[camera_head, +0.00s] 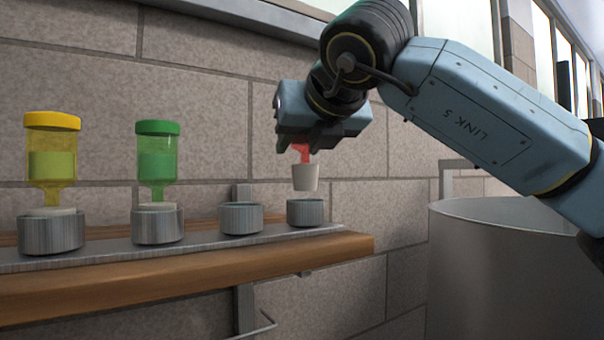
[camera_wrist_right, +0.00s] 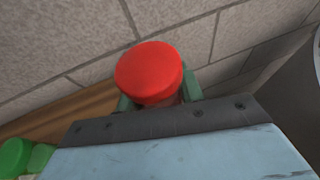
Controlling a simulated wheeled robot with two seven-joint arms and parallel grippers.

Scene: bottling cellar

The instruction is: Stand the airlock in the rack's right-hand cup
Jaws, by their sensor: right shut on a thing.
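The airlock (camera_head: 305,177) has a red upper part and a pale tapered bung at its lower end. My right gripper (camera_head: 303,146) is shut on it and holds it upright above the rack (camera_head: 190,242). The bung hangs just over the rack's right-hand cup (camera_head: 305,213), with a small gap to the rim. That cup looks empty. In the right wrist view the airlock's red cap (camera_wrist_right: 149,72) shows between the fingers; its lower part is hidden. My left gripper is not in view.
A yellow-capped airlock (camera_head: 51,160) and a green-capped airlock (camera_head: 157,160) stand in the two left cups. The cup beside the right-hand one (camera_head: 241,218) looks empty. The rack sits on a wooden shelf (camera_head: 200,270) against a block wall. A large metal vessel (camera_head: 500,270) stands at right.

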